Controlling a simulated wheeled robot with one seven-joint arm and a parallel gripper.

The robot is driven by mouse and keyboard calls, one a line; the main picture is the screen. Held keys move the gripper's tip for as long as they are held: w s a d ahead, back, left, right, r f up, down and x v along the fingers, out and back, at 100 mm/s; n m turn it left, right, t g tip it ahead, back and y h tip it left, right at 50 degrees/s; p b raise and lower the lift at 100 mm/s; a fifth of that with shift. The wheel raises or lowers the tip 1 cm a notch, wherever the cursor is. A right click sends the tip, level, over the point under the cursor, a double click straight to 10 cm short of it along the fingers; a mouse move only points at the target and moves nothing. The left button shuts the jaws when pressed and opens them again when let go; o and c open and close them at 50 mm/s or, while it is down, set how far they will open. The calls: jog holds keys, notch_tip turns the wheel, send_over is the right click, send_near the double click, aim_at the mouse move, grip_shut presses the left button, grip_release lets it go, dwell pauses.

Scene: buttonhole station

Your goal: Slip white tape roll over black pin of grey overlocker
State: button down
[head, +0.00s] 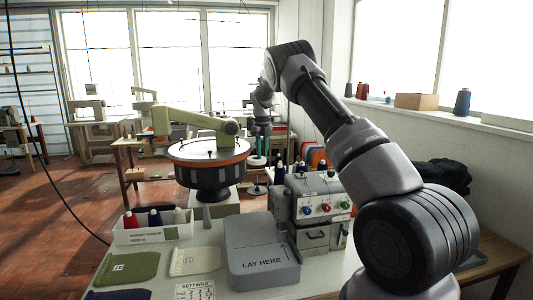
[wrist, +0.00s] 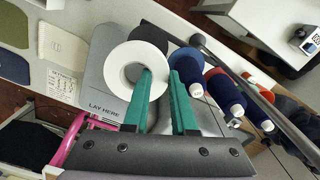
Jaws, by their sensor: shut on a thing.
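The white tape roll (wrist: 122,62) is in my gripper (wrist: 166,64) in the wrist view. One teal finger passes into its hole and the other lies outside its right side, so the fingers pinch the roll's wall. The roll's flat face is toward the wrist camera. The grey overlocker (head: 308,208) stands on the table in the head view, with coloured thread cones along its top. In the wrist view, cones (wrist: 226,91) stand just right of my fingers. I cannot make out the black pin for sure; the roll and fingers hide part of that area.
A grey "LAY HERE" pad (head: 262,268) lies left of the overlocker. A white tray of cones (head: 150,232), a green cloth piece (head: 127,268) and a settings card (head: 195,291) are farther left. A dark bar (wrist: 246,84) runs beside the cones.

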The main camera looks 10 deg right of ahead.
aim_at(262, 189)
jog(key=shift+d+f, duration=0.15)
jog(key=shift+f, duration=6.1)
jog(key=c, duration=0.6)
grip_release()
jog(key=shift+f, duration=0.1)
jog(key=shift+c, duration=0.2)
jog(key=shift+a, duration=0.2)
